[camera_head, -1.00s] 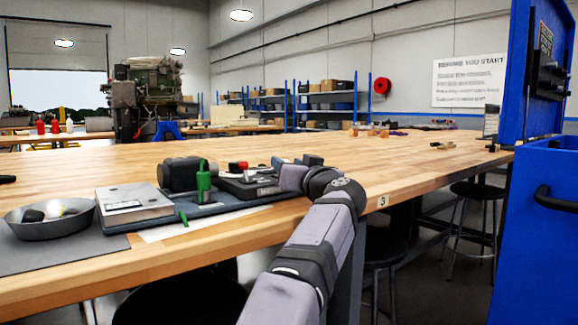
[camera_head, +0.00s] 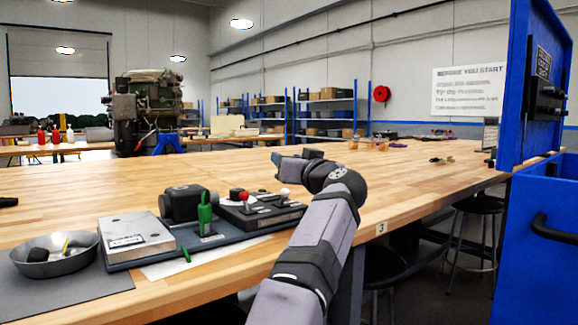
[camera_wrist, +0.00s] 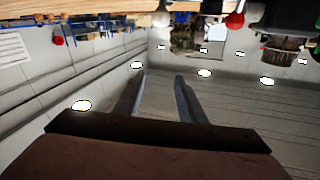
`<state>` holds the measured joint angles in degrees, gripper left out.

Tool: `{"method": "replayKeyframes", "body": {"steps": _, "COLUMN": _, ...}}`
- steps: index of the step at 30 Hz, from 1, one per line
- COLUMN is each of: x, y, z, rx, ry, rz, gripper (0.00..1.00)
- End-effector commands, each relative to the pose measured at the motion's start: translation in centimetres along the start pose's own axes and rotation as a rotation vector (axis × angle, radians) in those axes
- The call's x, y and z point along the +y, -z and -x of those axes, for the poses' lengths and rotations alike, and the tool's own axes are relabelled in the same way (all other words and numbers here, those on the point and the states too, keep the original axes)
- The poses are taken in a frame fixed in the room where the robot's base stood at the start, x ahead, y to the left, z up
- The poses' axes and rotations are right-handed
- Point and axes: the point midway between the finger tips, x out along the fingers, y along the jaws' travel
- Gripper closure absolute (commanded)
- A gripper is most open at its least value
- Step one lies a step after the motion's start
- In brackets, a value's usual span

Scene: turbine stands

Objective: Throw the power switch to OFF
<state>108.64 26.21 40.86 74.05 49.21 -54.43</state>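A black control box (camera_head: 258,214) with small levers lies on a dark base plate near the table's front edge in the head view. A red knob (camera_head: 244,199) and a white knob (camera_head: 284,193) stand up from it. Which one is the power switch, and its position, I cannot tell. My gripper (camera_head: 283,156) is to the right of and above the box, pointing left in the head view. In the wrist view, which is upside down, my gripper (camera_wrist: 159,76) has its fingers apart with nothing between them. The red knob (camera_wrist: 234,20) and white knob (camera_wrist: 211,6) show at the top edge, apart from the fingers.
A metal bowl (camera_head: 56,256) stands farther left. A blue cabinet (camera_head: 545,230) stands right.

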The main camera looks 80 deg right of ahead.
Motion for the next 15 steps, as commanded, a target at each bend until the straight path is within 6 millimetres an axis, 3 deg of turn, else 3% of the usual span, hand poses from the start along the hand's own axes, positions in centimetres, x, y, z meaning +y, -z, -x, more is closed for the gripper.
{"method": "replayKeyframes", "body": {"steps": 4, "x": -0.14, "y": 1.32, "z": -0.13, "rx": -0.001, "ry": 0.0, "rz": -0.001, "gripper": 0.63}}
{"method": "replayKeyframes", "body": {"steps": 15, "x": -0.2, "y": 1.6, "z": -0.12, "rx": 0.0, "ry": 0.0, "rz": -0.001, "gripper": 0.63}}
